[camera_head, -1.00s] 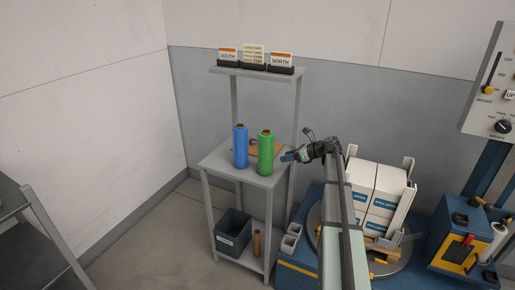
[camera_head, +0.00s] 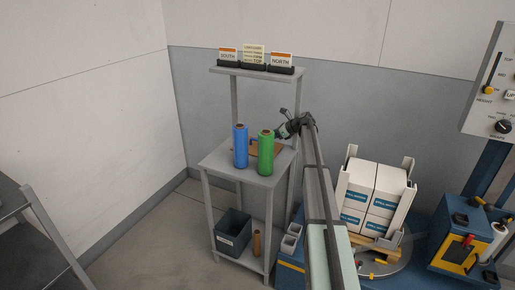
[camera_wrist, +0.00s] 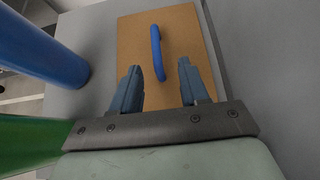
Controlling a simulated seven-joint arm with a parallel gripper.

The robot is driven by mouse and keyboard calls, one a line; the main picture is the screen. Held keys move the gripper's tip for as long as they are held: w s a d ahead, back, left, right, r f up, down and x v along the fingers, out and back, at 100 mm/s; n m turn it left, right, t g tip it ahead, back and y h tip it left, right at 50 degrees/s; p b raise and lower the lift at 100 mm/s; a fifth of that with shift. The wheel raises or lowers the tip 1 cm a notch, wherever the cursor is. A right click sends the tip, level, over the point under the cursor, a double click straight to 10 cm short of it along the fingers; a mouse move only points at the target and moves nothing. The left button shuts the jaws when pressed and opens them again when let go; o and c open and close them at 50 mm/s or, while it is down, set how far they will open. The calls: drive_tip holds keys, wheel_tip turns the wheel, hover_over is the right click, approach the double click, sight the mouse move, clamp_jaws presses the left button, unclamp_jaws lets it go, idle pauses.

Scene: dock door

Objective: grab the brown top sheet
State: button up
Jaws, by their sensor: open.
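The brown top sheet (camera_wrist: 188,38) lies flat on the grey stand's table, with a blue loop handle (camera_wrist: 157,52) standing up near its middle. In the head view the sheet (camera_head: 254,149) is mostly hidden behind the two rolls. My gripper (camera_wrist: 158,88) is open above the sheet. In the wrist view its two fingers point toward the handle, which shows between them and a little ahead. I cannot tell the height of the fingers over the sheet. In the head view my gripper (camera_head: 285,130) is at the right rear of the table, behind the green roll.
A blue roll (camera_head: 240,146) and a green roll (camera_head: 265,152) stand upright at the table's front, close to my gripper's left. A shelf (camera_head: 258,73) with sign cards is above. Stacked white boxes (camera_head: 373,190) stand to the right. A bin (camera_head: 233,229) sits below.

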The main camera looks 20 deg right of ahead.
drive_tip(key=x, duration=0.3)
drive_tip(key=shift+w+a+f, duration=0.15)
drive_tip(key=shift+f, duration=0.05)
drive_tip(key=shift+a+r+x, duration=0.1)
drive_tip(key=shift+a+x, duration=0.05)
drive_tip(key=shift+x, duration=1.2)
drive_tip(key=shift+a+r+x, duration=0.1)
drive_tip(key=shift+x, duration=1.25)
clamp_jaws()
